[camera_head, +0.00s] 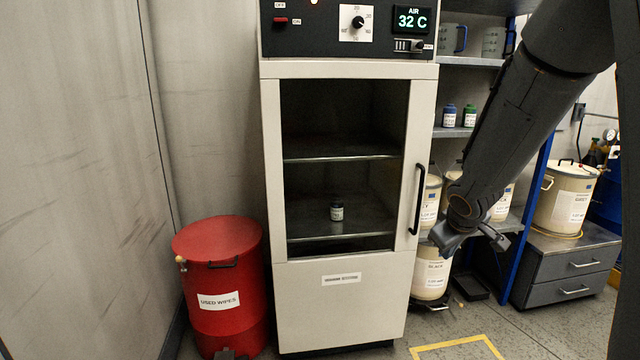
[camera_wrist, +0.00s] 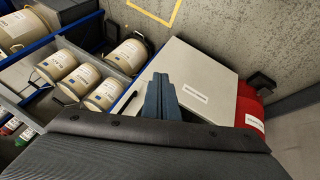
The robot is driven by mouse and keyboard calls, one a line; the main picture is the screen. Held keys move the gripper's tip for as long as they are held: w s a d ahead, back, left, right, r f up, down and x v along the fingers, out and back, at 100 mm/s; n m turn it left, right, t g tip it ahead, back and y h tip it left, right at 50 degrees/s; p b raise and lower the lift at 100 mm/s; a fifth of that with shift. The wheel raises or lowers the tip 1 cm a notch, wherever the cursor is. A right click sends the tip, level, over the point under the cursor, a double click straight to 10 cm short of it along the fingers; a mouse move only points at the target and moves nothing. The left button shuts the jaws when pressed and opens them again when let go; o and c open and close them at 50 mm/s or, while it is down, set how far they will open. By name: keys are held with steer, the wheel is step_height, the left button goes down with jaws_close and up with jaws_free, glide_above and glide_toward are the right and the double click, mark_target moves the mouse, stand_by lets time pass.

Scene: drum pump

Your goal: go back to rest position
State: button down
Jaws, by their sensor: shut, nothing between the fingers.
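My gripper (camera_wrist: 160,82) shows in the wrist view with its two bluish-grey fingers together and nothing between them. In the head view my arm comes down from the upper right. The gripper (camera_head: 444,244) hangs at its lower end, to the right of the cabinet door handle and in front of the shelving. The grey-white oven cabinet (camera_head: 340,302) stands upright in the middle. Its windowed door looks closed, and a small dark jar (camera_head: 337,211) stands on an inner shelf. In the wrist view the cabinet (camera_wrist: 200,75) lies beyond the fingers.
A red used-wipes bin (camera_head: 218,285) stands left of the cabinet, near the wall. Blue-framed shelves (camera_head: 470,62) with several pails and bottles are behind my arm. A grey drawer unit (camera_head: 575,265) with a pail is at the right. Yellow tape (camera_head: 465,343) marks bare floor in front.

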steer(key=s+a+m+g+y+p, duration=0.1)
steer(key=s+a, duration=0.5)
steer(key=s, duration=0.8)
steer(key=s+a+m+g+y+p, duration=0.1)
steer(key=s+a+m+g, duration=0.2)
steer(key=s, duration=1.1)
steer(key=a+g, duration=0.2)
steer(key=a, duration=0.1)
steer(key=shift+s+a+m+g, duration=0.25)
steer(key=shift+s+m+g, duration=0.05)
steer(key=shift+s+m, duration=0.1)
steer(key=shift+w, duration=0.15)
